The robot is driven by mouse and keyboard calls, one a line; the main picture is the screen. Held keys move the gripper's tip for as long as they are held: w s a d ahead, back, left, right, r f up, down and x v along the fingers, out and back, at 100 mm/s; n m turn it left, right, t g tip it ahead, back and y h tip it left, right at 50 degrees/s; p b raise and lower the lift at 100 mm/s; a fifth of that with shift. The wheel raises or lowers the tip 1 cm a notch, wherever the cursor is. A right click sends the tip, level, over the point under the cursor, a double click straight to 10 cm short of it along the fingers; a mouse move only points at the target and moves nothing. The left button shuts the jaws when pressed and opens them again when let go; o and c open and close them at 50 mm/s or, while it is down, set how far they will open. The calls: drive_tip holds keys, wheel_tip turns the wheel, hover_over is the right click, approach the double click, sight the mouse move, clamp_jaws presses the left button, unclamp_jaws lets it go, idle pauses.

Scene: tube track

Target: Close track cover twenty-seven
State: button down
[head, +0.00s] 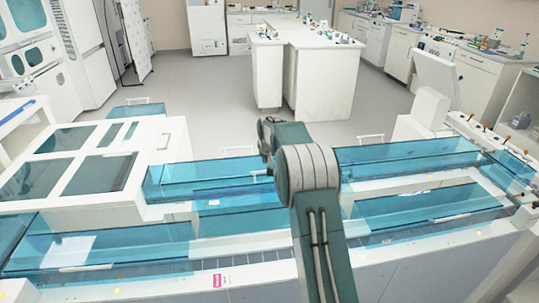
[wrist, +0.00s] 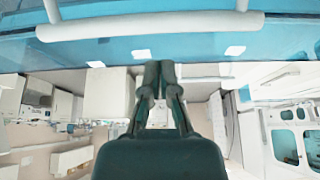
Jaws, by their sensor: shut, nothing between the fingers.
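The track carries several blue see-through covers. A back-left cover (head: 200,175) and a back-right cover (head: 405,155) stand on either side of my arm. No number is legible, so I cannot tell which one is cover twenty-seven. In the wrist view, which looks upside down, a blue cover (wrist: 200,45) with a white bar handle (wrist: 110,28) fills the top. My gripper (wrist: 160,68) is shut and empty, its tips just below that cover in the picture. I cannot tell whether they touch it. In the head view my arm mostly hides the gripper.
A front-left cover (head: 60,255) and a front-right cover (head: 430,212) lie nearer to me. A pink label (head: 221,280) sits on the front edge. A white cabinet with dark windows (head: 95,165) stands at left. Open floor (head: 205,85) and a white bench (head: 325,75) lie beyond.

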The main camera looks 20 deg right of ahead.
drive_tip(key=shift+s+a+f, duration=0.2)
drive_tip(key=shift+s, duration=0.25)
drive_tip(key=shift+s+a+f, duration=0.15)
drive_tip(key=shift+s+f, duration=0.05)
drive_tip(key=shift+s, duration=0.3)
drive_tip(key=shift+s+a+f, duration=0.2)
drive_tip(key=shift+s, duration=0.25)
drive_tip(key=shift+d, duration=0.25)
drive_tip(key=shift+s, duration=0.1)
drive_tip(key=shift+s+a+r+t, duration=0.25)
drive_tip(key=shift+s+r+t, duration=0.1)
drive_tip(key=shift+s+t, duration=0.05)
